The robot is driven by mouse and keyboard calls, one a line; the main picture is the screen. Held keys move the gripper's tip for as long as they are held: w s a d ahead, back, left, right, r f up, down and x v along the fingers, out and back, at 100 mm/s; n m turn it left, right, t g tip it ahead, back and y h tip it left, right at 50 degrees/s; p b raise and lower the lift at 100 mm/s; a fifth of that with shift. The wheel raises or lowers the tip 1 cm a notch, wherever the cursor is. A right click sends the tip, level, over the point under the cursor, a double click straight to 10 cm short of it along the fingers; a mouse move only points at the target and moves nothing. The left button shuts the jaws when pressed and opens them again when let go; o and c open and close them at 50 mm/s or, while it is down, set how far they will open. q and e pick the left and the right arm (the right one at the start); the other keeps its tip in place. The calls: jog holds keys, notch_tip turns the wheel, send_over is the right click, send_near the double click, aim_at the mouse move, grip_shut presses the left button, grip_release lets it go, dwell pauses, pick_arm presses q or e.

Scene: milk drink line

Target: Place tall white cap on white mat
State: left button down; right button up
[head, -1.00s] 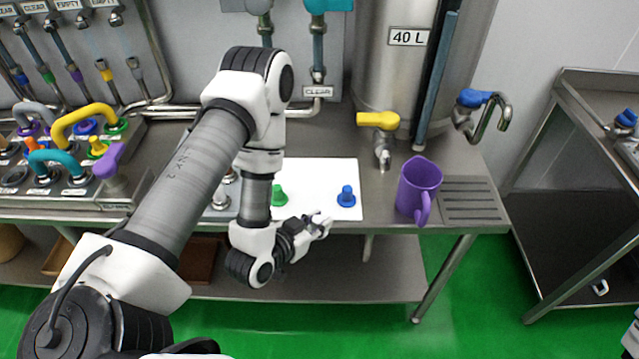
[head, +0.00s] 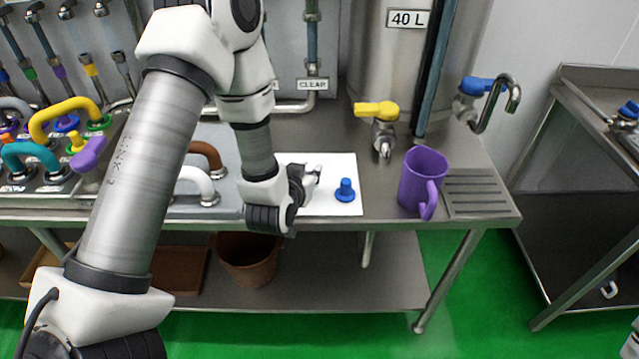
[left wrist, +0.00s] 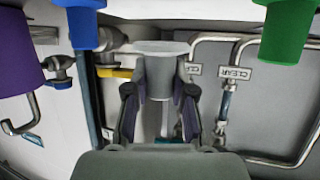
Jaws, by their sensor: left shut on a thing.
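A blue cap (head: 345,190) stands on the mat to the right of the gripper. A green cap (left wrist: 290,28) shows in the left wrist view; my arm hides it in the head view. My right gripper is not in view.
A purple mug (head: 422,182) stands right of the mat, beside a drain grate (head: 474,196). A tap with a yellow handle (head: 376,110) is behind. A panel with coloured handles (head: 40,160) fills the left.

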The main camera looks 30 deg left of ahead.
aim_at(318, 183)
pick_arm(q)
jog(key=w, duration=0.1)
jog(key=w+d, duration=0.1)
jog(key=shift+w+d, duration=0.2)
jog(key=shift+w, duration=0.15)
notch_tip(318, 183, down, 4)
jog(key=shift+w+a+r+p, duration=0.1)
jog(key=shift+r+p, duration=0.05)
jog(key=shift+p, duration=0.35)
jog(key=shift+f, duration=0.3)
jog(key=c, duration=1)
grip_release()
jog(key=shift+r, duration=0.1)
